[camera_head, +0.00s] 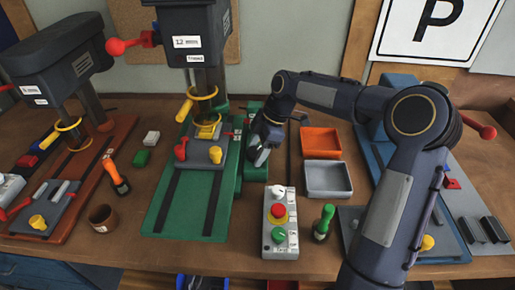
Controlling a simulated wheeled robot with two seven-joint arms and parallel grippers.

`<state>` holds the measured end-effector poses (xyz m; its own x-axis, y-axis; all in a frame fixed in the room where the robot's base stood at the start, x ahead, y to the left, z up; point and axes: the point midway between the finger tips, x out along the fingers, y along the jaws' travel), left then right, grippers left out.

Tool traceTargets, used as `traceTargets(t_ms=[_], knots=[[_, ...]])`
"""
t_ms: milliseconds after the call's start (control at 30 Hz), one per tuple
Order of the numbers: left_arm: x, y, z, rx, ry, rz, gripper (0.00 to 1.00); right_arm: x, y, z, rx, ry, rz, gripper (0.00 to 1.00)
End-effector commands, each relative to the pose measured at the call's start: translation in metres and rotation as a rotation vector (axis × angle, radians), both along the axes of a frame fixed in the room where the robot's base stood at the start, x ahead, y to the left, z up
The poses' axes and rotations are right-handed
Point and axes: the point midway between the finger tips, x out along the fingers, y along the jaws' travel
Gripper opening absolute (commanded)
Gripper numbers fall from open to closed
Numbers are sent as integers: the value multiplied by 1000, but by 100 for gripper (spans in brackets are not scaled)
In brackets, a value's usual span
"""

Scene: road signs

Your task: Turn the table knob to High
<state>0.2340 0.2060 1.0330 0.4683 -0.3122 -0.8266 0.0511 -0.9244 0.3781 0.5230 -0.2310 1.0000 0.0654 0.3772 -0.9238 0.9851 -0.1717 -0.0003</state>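A grey control box (267,247) stands at the front middle of the table. It carries a white knob (278,192) at its far end, a red button on a yellow base (278,212), and a green-and-white control (279,235). Small labels sit along its right side, too small to read. My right gripper (262,155) hangs beyond the box, beside the green machine, pointing down and apart from the box. Its fingers are small and partly overlapped, so their opening is unclear. My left gripper is out of view. I cannot tell which control is the table knob.
A green drill-press-like machine (189,208) stands left of the box, with a yellow knob (215,154). Orange (321,142) and grey (327,178) trays lie right of my gripper. A green-topped bottle-like item (324,222) stands close right of the box. A brown cup (102,218) stands left.

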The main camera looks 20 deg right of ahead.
Motion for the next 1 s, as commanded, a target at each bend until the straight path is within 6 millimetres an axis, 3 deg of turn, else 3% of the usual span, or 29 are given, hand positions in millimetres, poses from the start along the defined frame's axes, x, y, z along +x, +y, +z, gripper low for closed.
traceTargets(t_ms=[33,200,567,1000], knots=[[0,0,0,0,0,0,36,0,0,0,0,0,0,51],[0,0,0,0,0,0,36,0,0,0,0,0,0,29],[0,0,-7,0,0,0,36,0,0,-1,-2,-3,-66,29],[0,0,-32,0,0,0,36,-2,1,-1,0,-5,-413,29]])
